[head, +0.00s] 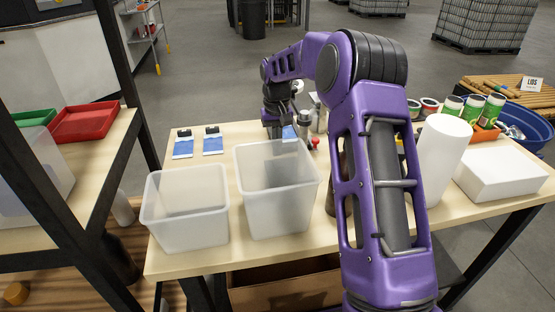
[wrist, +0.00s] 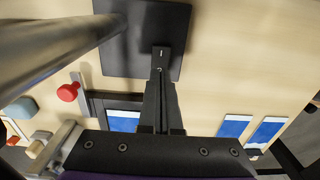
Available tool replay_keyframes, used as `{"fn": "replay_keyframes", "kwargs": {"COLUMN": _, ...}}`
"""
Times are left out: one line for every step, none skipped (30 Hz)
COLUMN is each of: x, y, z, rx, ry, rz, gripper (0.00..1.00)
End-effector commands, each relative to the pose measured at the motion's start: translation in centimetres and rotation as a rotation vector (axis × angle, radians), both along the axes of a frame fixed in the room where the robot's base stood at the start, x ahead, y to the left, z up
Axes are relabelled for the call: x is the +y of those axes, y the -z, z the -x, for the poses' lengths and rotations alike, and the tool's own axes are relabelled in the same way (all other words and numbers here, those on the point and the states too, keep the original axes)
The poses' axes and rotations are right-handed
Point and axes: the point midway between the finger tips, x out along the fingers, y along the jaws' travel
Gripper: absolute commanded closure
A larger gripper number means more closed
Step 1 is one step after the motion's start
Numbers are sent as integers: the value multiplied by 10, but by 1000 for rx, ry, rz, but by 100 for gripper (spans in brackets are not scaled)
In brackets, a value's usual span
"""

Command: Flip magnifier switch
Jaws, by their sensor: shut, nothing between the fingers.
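In the wrist view a dark square base plate (wrist: 110,62) lies on the table, with a thick grey metal post (wrist: 55,45) crossing the upper left. A small dark switch (wrist: 161,54) with pale marks sits at the plate's near edge. My gripper (wrist: 160,84) is shut and empty, its fingertips pointing at the switch from the near side. Whether they touch it I cannot tell. In the head view my gripper (head: 274,128) is at the table's far side behind the tall bin; the switch is hidden there.
A tall translucent bin (head: 277,200) and a lower one (head: 186,215) stand at the table's front. Two blue-white cards (head: 183,147) lie at the back left. A red knob (wrist: 68,91) is left of my fingers. A white cylinder (head: 442,160) and box (head: 500,175) stand right.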

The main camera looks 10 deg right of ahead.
Motion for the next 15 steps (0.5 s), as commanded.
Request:
{"fn": "replay_keyframes", "kwargs": {"x": 0, "y": -8, "z": 0, "rx": -1, "ry": 0, "rz": 0, "gripper": 100}}
{"fn": "replay_keyframes", "kwargs": {"x": 0, "y": -11, "z": 0, "rx": -1, "ry": 0, "rz": 1, "gripper": 100}}
{"fn": "replay_keyframes", "kwargs": {"x": 0, "y": -14, "z": 0, "rx": -1, "ry": 0, "rz": 1, "gripper": 100}}
{"fn": "replay_keyframes", "kwargs": {"x": 0, "y": -16, "z": 0, "rx": -1, "ry": 0, "rz": 1, "gripper": 100}}
{"fn": "replay_keyframes", "kwargs": {"x": 0, "y": -19, "z": 0, "rx": -1, "ry": 0, "rz": 1, "gripper": 100}}
{"fn": "replay_keyframes", "kwargs": {"x": 0, "y": -22, "z": 0, "rx": -1, "ry": 0, "rz": 1, "gripper": 100}}
{"fn": "replay_keyframes", "kwargs": {"x": 0, "y": -24, "z": 0, "rx": -1, "ry": 0, "rz": 1, "gripper": 100}}
{"fn": "replay_keyframes", "kwargs": {"x": 0, "y": -26, "z": 0, "rx": -2, "ry": 0, "rz": 1, "gripper": 100}}
{"fn": "replay_keyframes", "kwargs": {"x": 0, "y": -26, "z": -1, "rx": -3, "ry": 0, "rz": 0, "gripper": 100}}
{"fn": "replay_keyframes", "kwargs": {"x": 0, "y": -28, "z": -1, "rx": -2, "ry": 1, "rz": 0, "gripper": 100}}
{"fn": "replay_keyframes", "kwargs": {"x": 0, "y": -31, "z": 0, "rx": -2, "ry": 1, "rz": 0, "gripper": 100}}
{"fn": "replay_keyframes", "kwargs": {"x": 0, "y": -34, "z": 0, "rx": -2, "ry": 0, "rz": 0, "gripper": 100}}
{"fn": "replay_keyframes", "kwargs": {"x": 0, "y": -37, "z": -1, "rx": -2, "ry": 0, "rz": 0, "gripper": 100}}
{"fn": "replay_keyframes", "kwargs": {"x": 0, "y": -39, "z": -1, "rx": -3, "ry": 0, "rz": 0, "gripper": 100}}
{"fn": "replay_keyframes", "kwargs": {"x": 0, "y": -42, "z": -1, "rx": -3, "ry": 0, "rz": 0, "gripper": 100}}
